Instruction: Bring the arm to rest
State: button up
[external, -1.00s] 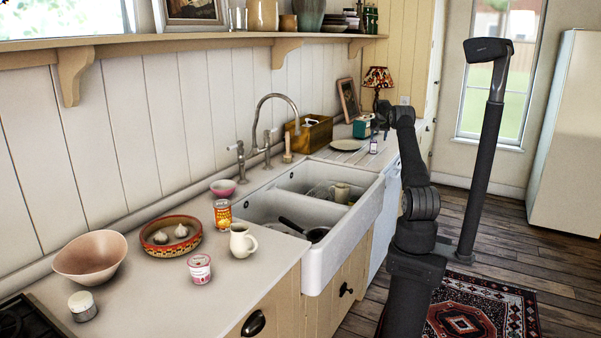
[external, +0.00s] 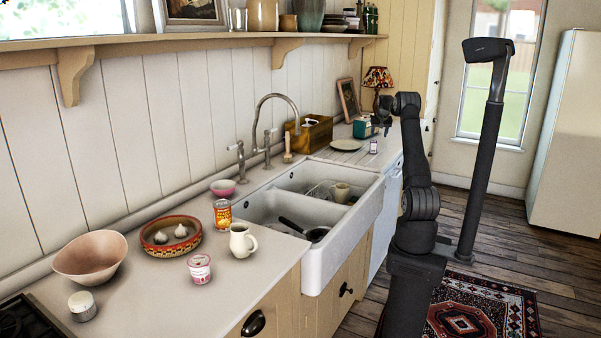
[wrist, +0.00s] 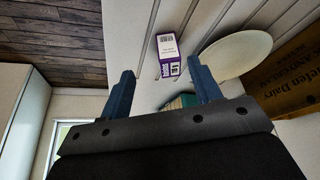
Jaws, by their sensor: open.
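My gripper (external: 386,122) hangs over the far counter, right of the sink, small and dark in the external view. In the wrist view its two blue fingers (wrist: 162,88) are spread apart with nothing between them. A small purple-and-white box (wrist: 168,57) lies beyond the fingertips in that view, apart from them. The same box (external: 374,146) stands on the far counter in the external view, below my gripper.
A pale plate (external: 346,145), a teal box (external: 363,127), a wooden crate (external: 314,134) and a lamp (external: 377,80) crowd the far counter. The white sink (external: 318,265) holds a pan and a mug. Open floor (external: 500,215) lies right of my arm.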

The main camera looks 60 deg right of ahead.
jog(key=w+a+f+n+t+y, duration=0.1)
jog(key=w+a+f+n, duration=0.2)
jog(key=w+a, duration=0.7)
jog(key=w+a+f+n, duration=0.25)
jog(key=w+a, duration=0.35)
jog(key=a, duration=0.7)
jog(key=a+f+n+y, duration=0.1)
jog(key=a+f+n, duration=0.1)
jog(key=a, duration=1.2)
jog(key=w+a+f+n+t+y, duration=0.1)
jog(key=a+f, duration=0.3)
jog(key=a, duration=1.1)
jog(key=shift+w+f+n, duration=0.25)
jog(key=shift+n, duration=0.6)
jog(key=shift+a, duration=0.1)
jog(key=o, duration=0.5)
